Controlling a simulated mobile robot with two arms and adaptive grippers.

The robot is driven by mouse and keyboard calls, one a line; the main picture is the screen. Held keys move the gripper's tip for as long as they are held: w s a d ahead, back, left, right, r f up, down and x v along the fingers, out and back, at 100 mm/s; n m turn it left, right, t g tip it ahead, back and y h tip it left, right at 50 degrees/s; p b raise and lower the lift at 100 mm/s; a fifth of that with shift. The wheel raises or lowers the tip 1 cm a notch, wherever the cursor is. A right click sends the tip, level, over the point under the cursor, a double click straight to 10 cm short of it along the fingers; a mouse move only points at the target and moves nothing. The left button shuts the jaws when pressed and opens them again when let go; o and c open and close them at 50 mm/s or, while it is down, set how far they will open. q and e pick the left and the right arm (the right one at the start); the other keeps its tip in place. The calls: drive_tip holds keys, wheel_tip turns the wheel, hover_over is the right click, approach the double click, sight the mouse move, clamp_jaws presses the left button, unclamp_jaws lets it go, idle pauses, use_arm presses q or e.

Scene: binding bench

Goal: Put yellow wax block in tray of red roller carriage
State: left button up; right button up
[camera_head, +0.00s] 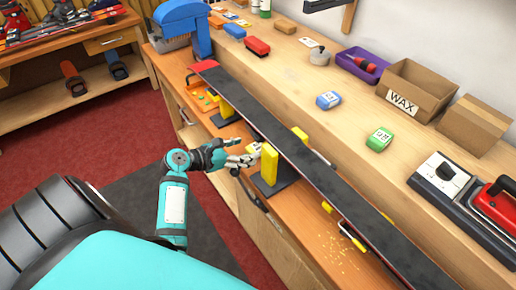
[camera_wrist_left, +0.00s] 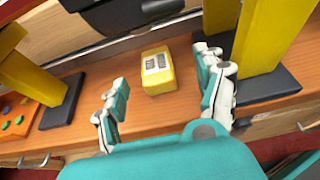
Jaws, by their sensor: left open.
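The yellow wax block (camera_wrist_left: 158,72) lies on the bench top with a pale label on its upper face, in the left wrist view. My left gripper (camera_wrist_left: 163,98) is open; its fingers are spread to either side on the near side of the block, apart from it. In the head view, my left gripper (camera_head: 245,150) is low beside the ski, next to a yellow support; I cannot make out the wax block there. A red-handled device (camera_head: 499,203) stands at the right edge; I cannot tell whether it is the red roller carriage, and no tray shows clearly. My right gripper is not in view.
A long dark ski (camera_head: 310,155) runs above the bench on yellow supports (camera_head: 268,166) with black bases. Green (camera_head: 379,139) and blue (camera_head: 328,100) blocks, a WAX carton (camera_head: 412,92) and a purple tray (camera_head: 362,62) stand on the raised shelf behind it.

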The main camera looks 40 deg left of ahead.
sight(254, 148)
use_arm(q)
drive_tip(key=shift+a+f+x, duration=0.1)
drive_tip(key=shift+a+x, duration=0.05)
drive_tip(key=shift+x, duration=0.85)
drive_tip(key=shift+a+f+x, duration=0.1)
drive_tip(key=shift+a+x, duration=0.05)
drive_tip(key=shift+x, duration=0.9)
drive_tip(key=shift+a+f+x, duration=0.1)
drive_tip(key=shift+a+x, duration=0.05)
drive_tip(key=shift+x, duration=0.85)
drive_tip(key=shift+c, duration=0.4)
drive_tip(key=c, duration=1.3)
drive_tip(key=shift+r, duration=0.1)
drive_tip(key=shift+s, duration=0.1)
drive_tip(key=shift+s+a+r, duration=0.1)
drive_tip(key=shift+s+r, duration=0.05)
drive_tip(key=shift+r, duration=0.1)
drive_tip(key=v, duration=0.5)
drive_tip(key=r+v, duration=0.1)
drive_tip(key=v, duration=0.9)
drive_tip(key=shift+r, duration=0.4)
